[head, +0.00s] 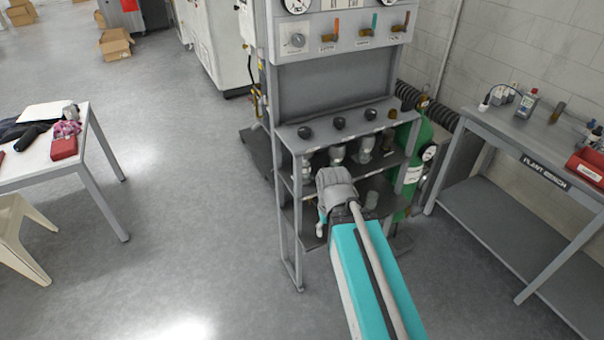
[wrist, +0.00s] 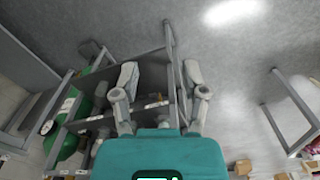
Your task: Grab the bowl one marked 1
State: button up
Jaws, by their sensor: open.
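Several clear bowls hang in a row under the rack's upper shelf in the head view, including one near the middle (head: 337,154) and one to its right (head: 365,149). I cannot read any number on them, so I cannot tell which is marked 1. My gripper (head: 328,198) is in front of the rack, just below and in front of the bowls' left part, and hides part of them.
The grey rack (head: 320,92) has thin upright posts and shelves close around my gripper. A green cylinder (head: 419,150) with a gauge stands on its right. A workbench (head: 530,150) is at the right, and a white table (head: 25,165) at the left. Open floor lies between rack and table.

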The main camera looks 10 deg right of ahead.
jog(key=shift+o, duration=0.3)
jog(key=o, duration=0.4)
jog(key=shift+w+f, duration=0.2)
jog(key=shift+o, duration=0.7)
jog(key=shift+w+f+m+b, duration=0.25)
jog(key=shift+w+m+b, duration=0.05)
jog(key=shift+b, duration=0.15)
jog(key=w+f+m+t+y+b, duration=0.3)
jog(key=w+f+m+b, duration=0.1)
jog(key=w+m+b, duration=0.4)
jog(key=w+f+m+t+y+b, duration=0.3)
jog(key=w+f+m+b, duration=0.25)
jog(key=w, duration=0.55)
jog(key=w+d+m+t+b, duration=0.3)
jog(key=w+m+b, duration=0.2)
jog(key=w+m, duration=0.2)
jog(key=w+d+m+t+y+b, duration=0.1)
jog(key=w+d+m+t+b, duration=0.2)
jog(key=w+m, duration=0.4)
jog(key=shift+d+f+m+t+b, duration=0.4)
jog(key=shift+d+m+b, duration=0.1)
jog(key=shift+m+b, duration=0.5)
jog(key=shift+w, duration=0.15)
